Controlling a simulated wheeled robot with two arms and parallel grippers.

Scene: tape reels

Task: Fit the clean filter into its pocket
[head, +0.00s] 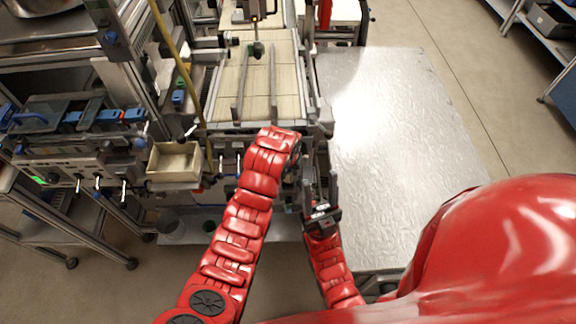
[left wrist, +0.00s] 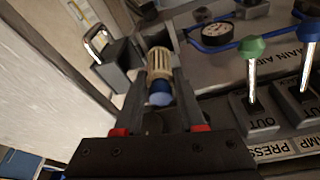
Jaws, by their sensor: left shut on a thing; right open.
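The filter (left wrist: 160,64), a small cream ribbed cylinder with a blue end, shows in the left wrist view. My left gripper (left wrist: 157,92) is shut on it, with one dark finger on each side. The filter's far end is close to a dark fitting on the grey panel; I cannot tell whether they touch. I cannot pick out the pocket for certain. In the head view my left arm reaches to the near end of the conveyor, and its gripper and the filter are hidden there. My right gripper (head: 320,191) is open and empty, fingers pointing away from me.
The left wrist view shows a gauge (left wrist: 217,36), a green-knobbed lever (left wrist: 252,70) and a black block with a metal loop (left wrist: 112,62) close by. The conveyor (head: 272,80) lies ahead. A cream bin (head: 174,162) stands left. The metal tabletop (head: 385,130) at right is clear.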

